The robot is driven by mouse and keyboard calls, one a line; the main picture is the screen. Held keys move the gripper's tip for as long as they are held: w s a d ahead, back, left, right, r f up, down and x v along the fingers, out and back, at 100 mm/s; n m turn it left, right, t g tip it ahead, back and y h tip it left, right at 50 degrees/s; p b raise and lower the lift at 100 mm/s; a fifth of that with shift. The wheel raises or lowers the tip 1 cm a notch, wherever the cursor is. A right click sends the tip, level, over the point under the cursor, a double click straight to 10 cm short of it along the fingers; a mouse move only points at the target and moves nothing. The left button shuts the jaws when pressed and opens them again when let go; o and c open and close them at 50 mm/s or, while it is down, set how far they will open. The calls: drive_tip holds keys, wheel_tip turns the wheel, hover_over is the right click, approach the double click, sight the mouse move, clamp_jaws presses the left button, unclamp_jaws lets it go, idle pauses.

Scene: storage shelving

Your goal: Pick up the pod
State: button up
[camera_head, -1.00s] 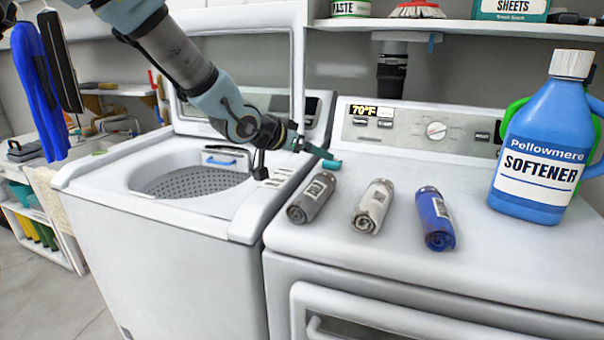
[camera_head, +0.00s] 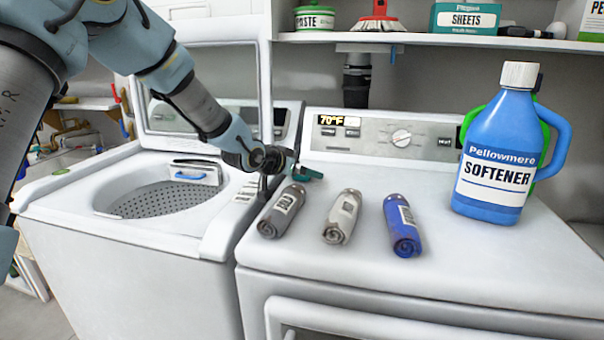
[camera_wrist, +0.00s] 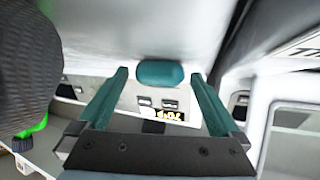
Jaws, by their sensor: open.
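The pod appears to be a small teal rounded block (camera_wrist: 160,73) in the wrist view, lying on a white surface between the tips of my gripper's fingers. I cannot tell whether either finger touches it. My gripper (camera_wrist: 160,85) is open, with its two teal fingers spread on either side. In the head view my gripper (camera_head: 302,171) is low over the back left of the dryer top, behind the grey roll. I cannot make out the pod separately from the teal fingers there.
A grey roll (camera_head: 281,212), a whitish roll (camera_head: 342,217) and a blue roll (camera_head: 402,225) lie in front on the dryer top (camera_head: 480,265). A blue softener bottle (camera_head: 495,150) stands right. The washer (camera_head: 120,235) is open at left. A shelf (camera_head: 430,39) runs above.

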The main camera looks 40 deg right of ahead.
drive_tip(key=c, duration=1.2)
